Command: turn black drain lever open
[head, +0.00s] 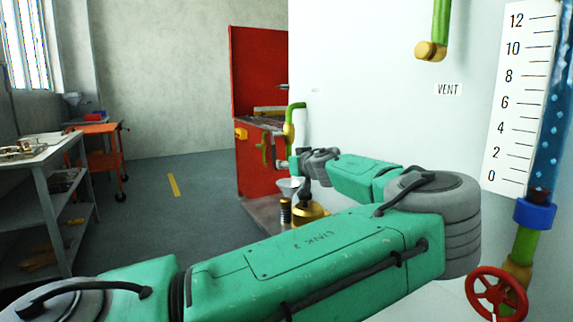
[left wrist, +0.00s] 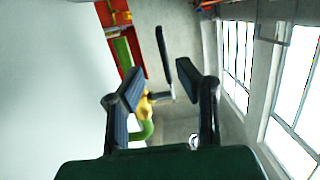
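The black drain lever (left wrist: 165,62) shows in the left wrist view as a long dark bar, joined by a short grey stem to a brass valve body (left wrist: 147,104). A green pipe elbow (left wrist: 141,132) is below the valve. My left gripper (left wrist: 160,84) is open, with one finger on each side of the lever in this view; I see no contact. In the head view my left gripper (head: 297,163) is small and far off, beside the green pipe (head: 296,106) and its brass valve (head: 289,130). My right gripper is out of view.
A red cabinet (head: 259,70) stands behind the pipe. A funnel (head: 290,188) and brass vessel (head: 311,212) are below the gripper. My green arm crosses the foreground. A red handwheel (head: 496,294) is at lower right. A grey shelf (head: 54,152) stands left; floor between is clear.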

